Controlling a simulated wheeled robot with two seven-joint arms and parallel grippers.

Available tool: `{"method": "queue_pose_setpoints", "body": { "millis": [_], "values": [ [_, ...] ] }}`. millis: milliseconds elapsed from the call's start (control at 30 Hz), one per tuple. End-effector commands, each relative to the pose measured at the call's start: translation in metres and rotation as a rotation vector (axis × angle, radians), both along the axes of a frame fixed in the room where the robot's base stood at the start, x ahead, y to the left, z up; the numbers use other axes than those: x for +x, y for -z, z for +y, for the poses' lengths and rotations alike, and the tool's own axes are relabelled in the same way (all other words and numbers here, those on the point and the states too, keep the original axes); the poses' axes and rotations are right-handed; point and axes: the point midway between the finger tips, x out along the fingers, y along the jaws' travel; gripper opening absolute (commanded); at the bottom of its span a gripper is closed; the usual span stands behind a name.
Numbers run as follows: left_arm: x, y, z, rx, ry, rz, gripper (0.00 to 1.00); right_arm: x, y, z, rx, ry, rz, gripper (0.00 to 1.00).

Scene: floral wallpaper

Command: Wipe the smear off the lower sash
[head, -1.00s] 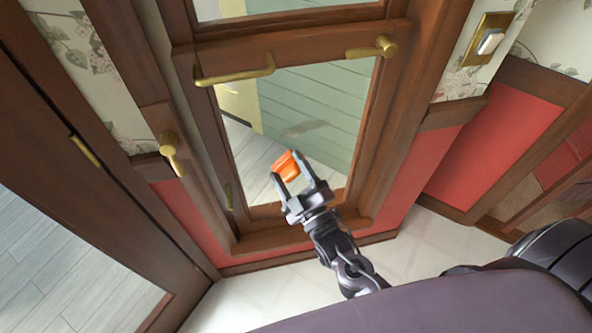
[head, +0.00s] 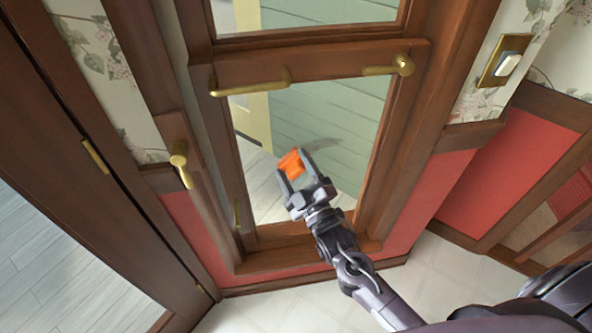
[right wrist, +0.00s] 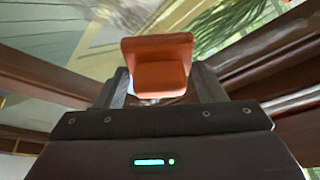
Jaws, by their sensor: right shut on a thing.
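The lower sash (head: 240,205) is a brown wooden frame around a clear pane, with a brass handle (head: 250,87) on its top rail. A faint greyish smear (head: 326,147) shows on the pane, just up and right of my right gripper. My right gripper (head: 294,169) is shut on an orange block (head: 290,161), which also shows in the right wrist view (right wrist: 158,65). The block is in front of the pane; I cannot tell whether it touches the glass. A pale streak (right wrist: 110,32) lies beyond the block in the right wrist view. My left gripper is not in view.
A brass latch (head: 403,65) sits at the top right of the sash and a brass knob (head: 180,160) on the left frame. A switch plate (head: 505,60) is on the right wall. Red panels (head: 520,170) flank the window above pale floor tiles.

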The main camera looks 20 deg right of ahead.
Motion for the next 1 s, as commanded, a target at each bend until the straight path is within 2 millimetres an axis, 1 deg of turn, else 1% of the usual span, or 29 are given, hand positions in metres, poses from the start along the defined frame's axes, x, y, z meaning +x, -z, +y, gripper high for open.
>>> {"method": "queue_pose_setpoints", "body": {
  "millis": [133,367,633,1000],
  "values": [
    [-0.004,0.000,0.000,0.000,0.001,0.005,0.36,0.000,0.000,0.000,0.000,0.000,-0.001,0.45],
    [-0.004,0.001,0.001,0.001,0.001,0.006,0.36,0.000,0.000,0.000,0.000,0.000,-0.001,0.45],
    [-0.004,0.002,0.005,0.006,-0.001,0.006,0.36,0.005,0.000,-0.001,0.000,0.000,-0.001,0.45],
    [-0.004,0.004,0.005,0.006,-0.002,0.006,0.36,0.013,0.000,-0.002,0.000,0.000,-0.001,0.45]
  ]
}}
